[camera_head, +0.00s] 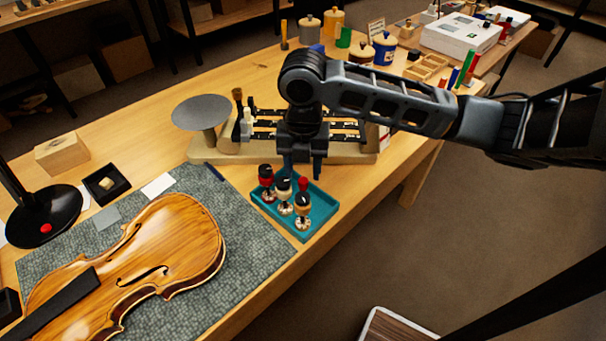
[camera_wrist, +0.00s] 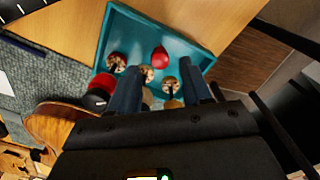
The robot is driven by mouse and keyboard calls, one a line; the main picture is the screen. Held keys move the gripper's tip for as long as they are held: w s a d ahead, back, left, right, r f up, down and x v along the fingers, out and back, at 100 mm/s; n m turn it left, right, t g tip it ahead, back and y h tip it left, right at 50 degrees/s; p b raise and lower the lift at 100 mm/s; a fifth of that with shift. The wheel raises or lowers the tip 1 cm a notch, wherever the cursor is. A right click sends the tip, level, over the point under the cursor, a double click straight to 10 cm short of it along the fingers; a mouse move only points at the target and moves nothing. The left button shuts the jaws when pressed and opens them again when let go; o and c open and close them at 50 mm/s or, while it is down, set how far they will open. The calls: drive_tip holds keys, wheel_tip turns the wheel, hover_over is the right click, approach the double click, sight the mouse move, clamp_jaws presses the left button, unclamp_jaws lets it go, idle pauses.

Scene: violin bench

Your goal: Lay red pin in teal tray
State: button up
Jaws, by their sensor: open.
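The teal tray (camera_head: 323,206) sits on the bench's front edge, right of the grey mat; it fills the top of the wrist view (camera_wrist: 152,30). A plain red pin (camera_head: 303,184) is inside the tray, below my gripper; in the wrist view its rounded red top (camera_wrist: 160,57) shows beyond the fingertips. I cannot tell whether it lies or stands. My gripper (camera_head: 302,172) is open, pointing down over the tray, its fingers apart and nothing visibly held.
A violin (camera_head: 170,255) lies on the mat (camera_head: 250,245) to the left. Behind the tray stands a wooden rack (camera_head: 350,150) with dark strips, beside a round grey plate (camera_head: 201,112). Jars and boxes stand farther back. Open floor lies to the right.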

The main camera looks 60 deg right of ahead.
sight(302, 181)
wheel_tip(302, 181, up, 9)
idle(0.3)
